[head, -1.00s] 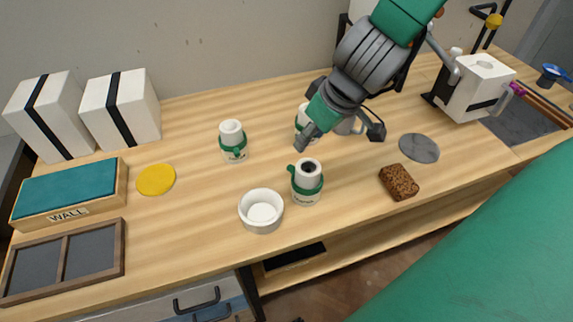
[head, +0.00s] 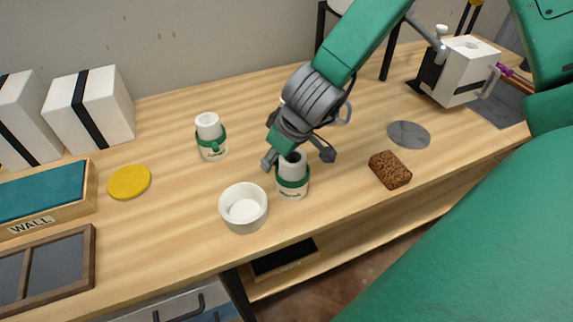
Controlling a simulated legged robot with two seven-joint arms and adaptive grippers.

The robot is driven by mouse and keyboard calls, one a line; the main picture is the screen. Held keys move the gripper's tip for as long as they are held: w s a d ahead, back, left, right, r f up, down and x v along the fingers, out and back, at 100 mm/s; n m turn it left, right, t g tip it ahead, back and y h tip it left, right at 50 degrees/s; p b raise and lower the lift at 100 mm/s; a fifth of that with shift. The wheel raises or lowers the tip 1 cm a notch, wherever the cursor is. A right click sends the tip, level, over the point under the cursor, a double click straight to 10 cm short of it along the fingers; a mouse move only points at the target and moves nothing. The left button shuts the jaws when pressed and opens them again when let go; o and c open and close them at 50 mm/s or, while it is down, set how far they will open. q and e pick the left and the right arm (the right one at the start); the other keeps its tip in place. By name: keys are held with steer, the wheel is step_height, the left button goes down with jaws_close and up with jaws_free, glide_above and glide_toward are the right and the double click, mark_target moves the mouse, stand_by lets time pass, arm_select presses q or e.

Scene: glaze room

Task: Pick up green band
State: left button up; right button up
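A white jar (head: 293,165) with a dark opening in its top wears a green band (head: 292,183) around its body, near the front of the table. A second white jar (head: 208,126) wears another green band (head: 212,144) with a small tab, further left. My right gripper (head: 298,157) comes down from the upper right. Its fingers are spread, one on the left and one on the right, over the top of the front jar. I cannot tell whether they touch it. A third jar behind my gripper is almost wholly hidden. My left gripper is out of view.
A white bowl (head: 243,208) stands close to the left of the front jar. A brown sponge-like block (head: 390,170) and a grey disc (head: 408,134) lie to the right. A yellow disc (head: 129,182), white boxes (head: 90,108) and a wooden tray (head: 90,262) are on the left.

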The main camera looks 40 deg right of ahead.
steer(key=shift+d, duration=0.1)
steer(key=shift+r, duration=0.1)
steer(key=c, duration=0.5)
steer(key=shift+a, duration=0.2)
jaws_close()
steer(key=shift+a, duration=0.2)
steer(key=shift+r, duration=0.15)
step_height(320, 180, up, 10)
steer(key=p, duration=0.5)
steer(key=shift+p, duration=0.35)
